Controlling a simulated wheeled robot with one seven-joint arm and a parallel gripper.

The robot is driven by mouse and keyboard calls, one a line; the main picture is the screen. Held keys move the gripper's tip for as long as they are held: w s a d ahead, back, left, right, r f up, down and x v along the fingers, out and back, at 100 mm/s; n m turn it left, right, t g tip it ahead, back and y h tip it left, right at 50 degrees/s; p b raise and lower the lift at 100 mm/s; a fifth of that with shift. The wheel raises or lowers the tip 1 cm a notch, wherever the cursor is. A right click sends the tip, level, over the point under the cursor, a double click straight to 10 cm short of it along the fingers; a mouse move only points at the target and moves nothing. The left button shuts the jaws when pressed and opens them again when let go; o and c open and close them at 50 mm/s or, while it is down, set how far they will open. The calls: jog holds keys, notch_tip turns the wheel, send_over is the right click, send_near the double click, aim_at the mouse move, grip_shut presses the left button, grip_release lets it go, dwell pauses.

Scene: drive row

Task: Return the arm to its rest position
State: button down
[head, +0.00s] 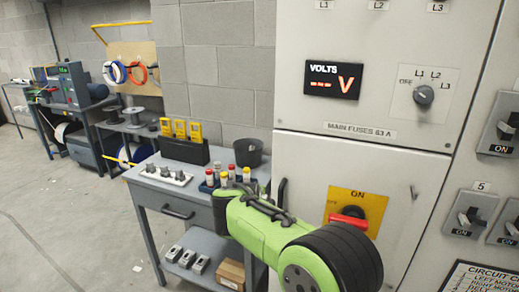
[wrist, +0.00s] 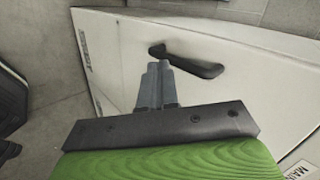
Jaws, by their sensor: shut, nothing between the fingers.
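My gripper (wrist: 158,70) shows in the wrist view with its two grey fingers together and nothing between them. It points at a pale cabinet door with a black handle (wrist: 188,62); the fingertips appear close to the handle in the picture, and I cannot tell the gap. In the head view my green arm (head: 265,232) reaches out over the lower right, in front of the cabinet and the workbench. The gripper itself is hidden or not clear in that view.
The grey cabinet (head: 300,150) stands right, with a red rotary switch (head: 350,215) on a yellow plate, a voltmeter (head: 333,80) and a selector knob (head: 423,95). A workbench (head: 180,195) with fuses and yellow meters stands left of it. The floor (head: 60,220) at left is clear.

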jog(key=s+d+r+n+g+p, duration=0.1)
jog(key=s+d+r+n+p, duration=0.1)
jog(key=s+d+r+n, duration=0.6)
jog(key=s+d+r+n+p, duration=0.2)
jog(key=s+d+r, duration=0.3)
jog(key=s, duration=0.6)
jog(key=s+d+f+n+g+y+p, duration=0.1)
jog(key=s+n, duration=0.3)
jog(key=s, duration=0.5)
jog(key=s+d+f+n+g+y+p, duration=0.1)
jog(key=s+f+n, duration=0.2)
jog(key=s, duration=0.6)
jog(key=shift+s+d+n, duration=0.2)
jog(key=shift+s+n, duration=0.05)
jog(key=shift+n, duration=0.65)
